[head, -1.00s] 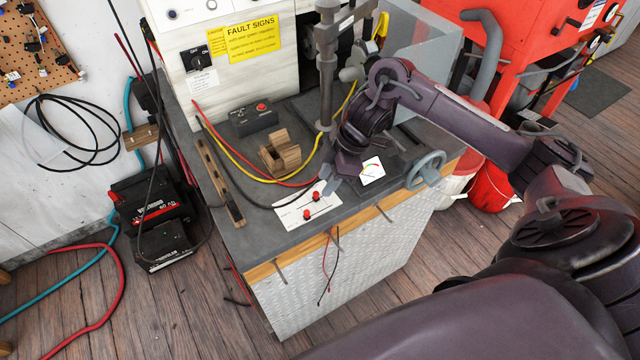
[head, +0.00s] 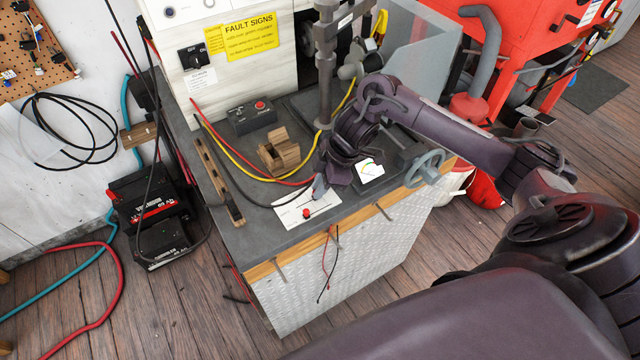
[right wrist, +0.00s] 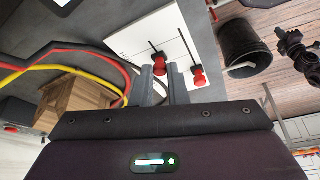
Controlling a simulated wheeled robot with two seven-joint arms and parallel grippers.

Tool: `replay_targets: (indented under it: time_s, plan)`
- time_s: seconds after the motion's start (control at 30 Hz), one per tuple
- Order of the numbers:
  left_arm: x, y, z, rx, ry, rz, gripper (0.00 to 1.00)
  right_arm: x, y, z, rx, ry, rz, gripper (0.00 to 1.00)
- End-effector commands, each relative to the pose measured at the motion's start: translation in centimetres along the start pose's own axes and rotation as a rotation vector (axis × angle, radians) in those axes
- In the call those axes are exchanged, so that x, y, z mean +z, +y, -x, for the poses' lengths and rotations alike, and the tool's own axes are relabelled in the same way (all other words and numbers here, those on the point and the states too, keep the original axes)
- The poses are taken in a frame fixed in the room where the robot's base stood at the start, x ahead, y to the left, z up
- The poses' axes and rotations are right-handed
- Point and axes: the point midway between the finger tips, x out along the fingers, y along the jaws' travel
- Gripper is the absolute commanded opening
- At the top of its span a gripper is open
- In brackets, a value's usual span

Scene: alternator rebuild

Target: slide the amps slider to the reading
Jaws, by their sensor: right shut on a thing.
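A white card (head: 325,213) with two slider tracks lies flat on the grey bench top near its front edge. My right gripper (head: 319,190) is down at the card. In the right wrist view its fingers (right wrist: 163,82) are shut on the far red slider knob (right wrist: 160,66). This knob is hidden by the gripper in the head view. The near red slider knob (head: 306,213) is free, just beside the fingers; it also shows in the right wrist view (right wrist: 198,76). I cannot read which slider is amps. A white-faced meter (head: 369,170) sits right of the gripper.
A wooden block (head: 280,153) and red, yellow and black cables lie behind the card. A black box with a red button (head: 254,118) stands farther back. A grey handwheel (head: 425,168) is at the right bench edge, and a wooden strip (head: 220,182) at the left.

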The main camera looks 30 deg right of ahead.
Motion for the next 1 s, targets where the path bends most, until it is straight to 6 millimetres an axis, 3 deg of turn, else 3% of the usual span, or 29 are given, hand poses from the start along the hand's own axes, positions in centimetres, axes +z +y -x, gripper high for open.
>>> replay_targets:
  time_s: [0.2,0.5,0.77,0.8,0.93,1.0]
  plan:
    - [-0.2,0.0,0.3,0.000,0.002,0.000,0.00,-0.5,-0.1,0.0,0.000,0.002,0.001,0.00]
    - [-0.7,-0.1,2.0,-0.001,0.007,0.000,0.00,-4.3,-1.9,-1.5,-0.001,0.002,0.002,0.00]
    - [-0.8,-0.1,1.8,-0.001,0.010,0.000,0.00,-4.4,-1.9,-1.7,-0.001,0.005,0.002,0.00]
    - [-0.8,-0.1,1.8,-0.001,0.010,0.000,0.00,-4.4,-1.9,-1.7,-0.001,0.005,0.002,0.17]
    - [-0.8,-0.1,1.8,-0.001,0.010,0.000,0.00,-4.4,-1.9,-1.7,-0.001,0.004,0.002,0.34]
    - [-0.8,-0.1,1.8,-0.001,0.010,0.001,0.00,-4.3,-1.9,-1.7,-0.001,0.003,0.001,0.36]
